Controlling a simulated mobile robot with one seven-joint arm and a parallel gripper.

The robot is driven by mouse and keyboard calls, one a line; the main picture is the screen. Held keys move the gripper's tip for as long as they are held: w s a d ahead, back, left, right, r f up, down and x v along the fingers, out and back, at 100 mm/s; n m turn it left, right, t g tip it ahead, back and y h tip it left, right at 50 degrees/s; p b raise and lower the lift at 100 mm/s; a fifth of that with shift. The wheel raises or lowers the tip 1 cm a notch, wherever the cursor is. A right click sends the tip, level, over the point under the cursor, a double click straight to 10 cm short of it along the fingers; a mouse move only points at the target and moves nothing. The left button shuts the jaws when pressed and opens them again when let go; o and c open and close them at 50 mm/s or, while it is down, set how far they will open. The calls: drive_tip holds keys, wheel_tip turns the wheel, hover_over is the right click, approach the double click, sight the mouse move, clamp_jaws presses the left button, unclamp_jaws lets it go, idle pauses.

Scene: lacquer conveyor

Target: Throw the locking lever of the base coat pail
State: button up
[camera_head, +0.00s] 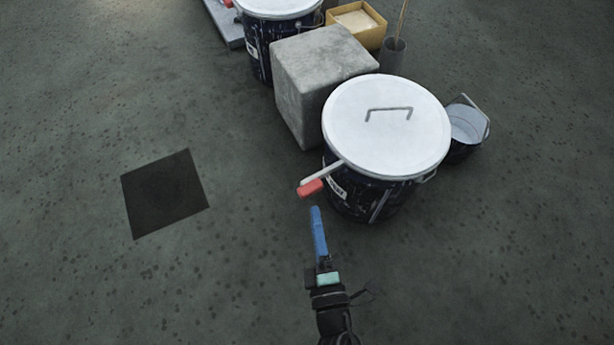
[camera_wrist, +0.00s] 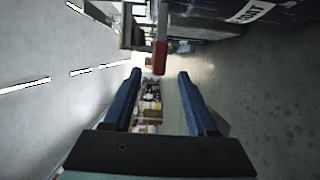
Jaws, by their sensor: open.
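A dark pail (camera_head: 365,203) with a white lid (camera_head: 385,125) and a wire handle on top stands on the floor. Its label is only partly legible, so I cannot confirm it is the base coat pail. A locking lever with a grey bar and red tip (camera_head: 310,188) sticks out from its rim, toward the lower left. My gripper (camera_head: 316,210) is open and empty, just below the red tip in the head view. In the wrist view the red tip (camera_wrist: 160,57) shows just past the gap between the blue fingers (camera_wrist: 160,74). I see no contact.
A grey concrete block (camera_head: 300,85) stands close behind the pail at the left. Another white-lidded pail (camera_head: 258,50), a yellow box (camera_head: 362,38) and a small bucket (camera_head: 468,125) stand nearby. Floor around the dark square patch (camera_head: 164,193) is clear.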

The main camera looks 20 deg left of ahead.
sight(309, 184)
drive_tip(key=b+x, duration=0.4)
drive_tip(key=x, duration=0.5)
drive_tip(key=shift+w+a+f, duration=0.1)
drive_tip(key=shift+w+a, duration=0.05)
drive_tip(key=shift+w, duration=0.15)
drive_tip(key=shift+w+a, duration=0.35)
drive_tip(key=shift+w, duration=0.2)
clamp_jaws()
idle(0.4)
